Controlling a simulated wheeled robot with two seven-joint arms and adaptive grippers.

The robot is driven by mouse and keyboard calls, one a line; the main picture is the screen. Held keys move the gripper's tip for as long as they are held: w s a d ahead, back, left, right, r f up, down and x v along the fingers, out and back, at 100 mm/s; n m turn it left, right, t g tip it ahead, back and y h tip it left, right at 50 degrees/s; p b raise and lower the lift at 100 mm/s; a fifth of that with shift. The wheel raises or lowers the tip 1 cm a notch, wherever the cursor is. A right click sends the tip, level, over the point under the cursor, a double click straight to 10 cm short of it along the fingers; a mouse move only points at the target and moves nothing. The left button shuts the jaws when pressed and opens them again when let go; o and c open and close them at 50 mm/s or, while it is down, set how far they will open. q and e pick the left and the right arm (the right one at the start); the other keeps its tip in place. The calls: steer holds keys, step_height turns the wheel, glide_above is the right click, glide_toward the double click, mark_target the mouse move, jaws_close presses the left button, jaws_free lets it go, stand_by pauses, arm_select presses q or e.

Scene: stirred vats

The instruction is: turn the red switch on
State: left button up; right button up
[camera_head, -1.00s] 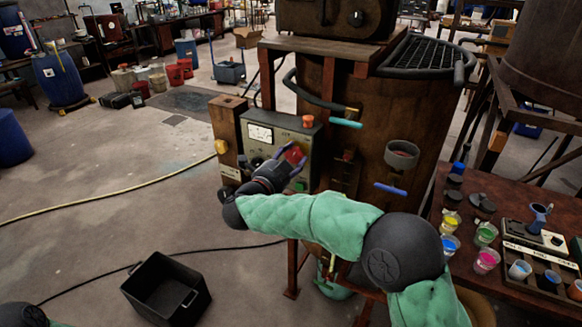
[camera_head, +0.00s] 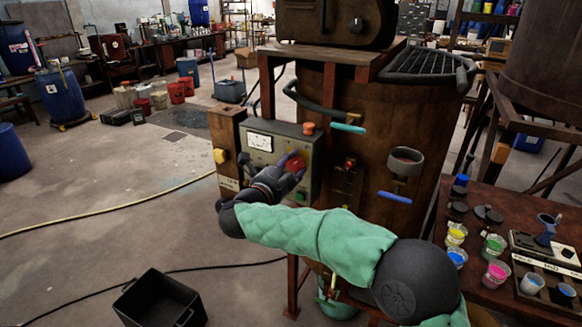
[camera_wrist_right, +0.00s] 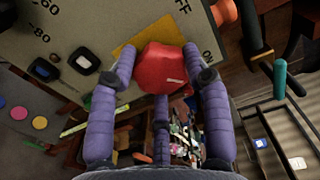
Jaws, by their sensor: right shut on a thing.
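The red switch (camera_head: 296,164) is a red knob on the front of a grey control box (camera_head: 313,148) fixed to a rusty vat. My right gripper (camera_head: 284,170) is at the panel with its fingers around the knob. In the right wrist view, the red knob (camera_wrist_right: 161,72) sits between the purple fingers of my right gripper (camera_wrist_right: 158,78), which is shut on it. A yellow plate lies behind the knob. The letters "OFF" and "ON" show beside it; the knob's exact setting I cannot tell. My left gripper is not in view.
An orange button (camera_head: 308,128) tops the box and a green button (camera_head: 300,198) sits below the knob. A teal-handled lever (camera_head: 348,128) and a blue handle (camera_head: 394,197) stick out nearby. A paint-cup table (camera_head: 497,295) is at right, a black bin (camera_head: 160,300) on the floor.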

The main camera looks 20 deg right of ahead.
steer(key=shift+d, duration=0.1)
steer(key=o, duration=1.1)
steer(key=shift+o, duration=0.2)
steer(key=v, duration=1.2)
